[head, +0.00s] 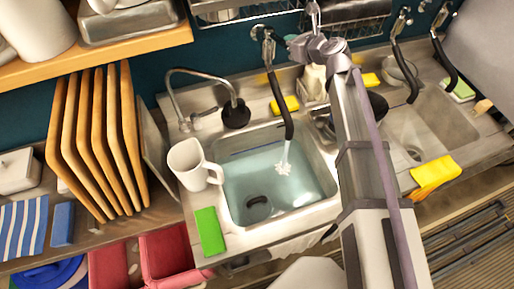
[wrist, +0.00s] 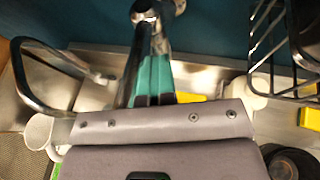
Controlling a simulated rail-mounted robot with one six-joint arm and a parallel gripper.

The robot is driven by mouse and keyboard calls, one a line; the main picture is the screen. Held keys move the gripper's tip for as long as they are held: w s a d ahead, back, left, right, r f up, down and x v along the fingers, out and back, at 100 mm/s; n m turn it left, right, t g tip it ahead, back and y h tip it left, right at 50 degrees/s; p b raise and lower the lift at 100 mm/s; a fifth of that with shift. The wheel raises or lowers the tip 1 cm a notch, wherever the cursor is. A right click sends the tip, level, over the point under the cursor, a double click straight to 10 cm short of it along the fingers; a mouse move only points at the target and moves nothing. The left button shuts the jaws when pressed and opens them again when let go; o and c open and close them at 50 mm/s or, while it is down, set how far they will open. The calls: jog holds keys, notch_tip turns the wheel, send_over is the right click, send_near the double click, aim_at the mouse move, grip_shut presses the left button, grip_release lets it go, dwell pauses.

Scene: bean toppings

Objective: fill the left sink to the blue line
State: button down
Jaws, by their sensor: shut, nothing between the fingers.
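The left sink (head: 328,196) holds clear bluish water (head: 262,182) covering its bottom and the drain. A stream falls from the black spout (head: 284,118) of the tap (head: 266,34) and splashes near the middle. A thin blue line (head: 250,150) runs along the back inner wall, close to the water's edge; the exact gap is hard to tell. My gripper (wrist: 154,75) is shut and empty, its teal fingers beside the tap's metal body (wrist: 150,22) in the wrist view. In the head view my arm reaches over the sinks' divider; contact with the tap is unclear.
A white mug (head: 188,165) stands at the left sink's left rim, with a green sponge (head: 209,230) in front. The right sink (head: 425,128) has a yellow cloth (head: 434,174) on its front edge. Wire racks (head: 345,14) hang on the wall behind. Cutting boards (head: 95,140) stand at left.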

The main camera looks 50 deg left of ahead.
aim_at(284, 47)
jog(key=s, duration=0.2)
jog(key=s+a, duration=0.1)
jog(key=shift+s+a+f, duration=0.1)
jog(key=shift+s+f, duration=0.05)
jog(key=shift+s, duration=0.2)
jog(key=shift+a+f, duration=0.1)
jog(key=shift+a, duration=0.1)
jog(key=p+v, duration=0.2)
jog(key=v, duration=0.4)
jog(key=shift+d, duration=0.3)
jog(key=shift+w, duration=0.15)
